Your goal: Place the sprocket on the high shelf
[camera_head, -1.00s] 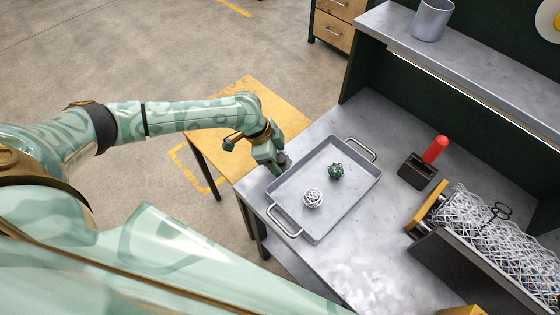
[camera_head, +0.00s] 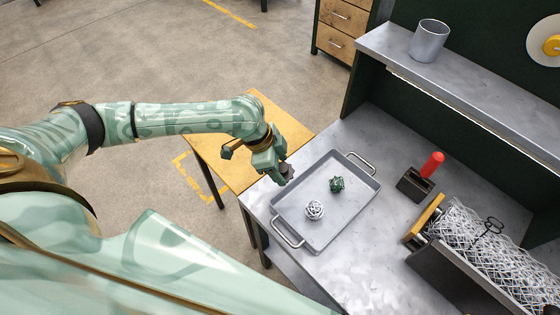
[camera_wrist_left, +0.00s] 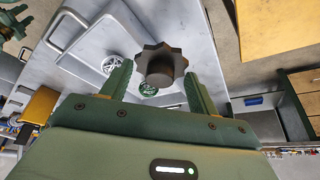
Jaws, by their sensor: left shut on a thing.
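The dark sprocket (camera_wrist_left: 162,64), a toothed wheel with a round hub, sits between the fingertips of my left gripper (camera_wrist_left: 160,85) in the left wrist view. The gripper is shut on it. In the head view my left gripper (camera_head: 284,172) is at the left edge of the tray, with the dark sprocket (camera_head: 287,171) partly hidden at its tips. The high shelf (camera_head: 470,85) is at the upper right, above the workbench, with a grey metal cup (camera_head: 429,40) on it.
A red-handled tool (camera_head: 433,164) stands in a black block, beside a mesh-filled machine (camera_head: 480,250). A wooden table (camera_head: 233,180) adjoins the bench.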

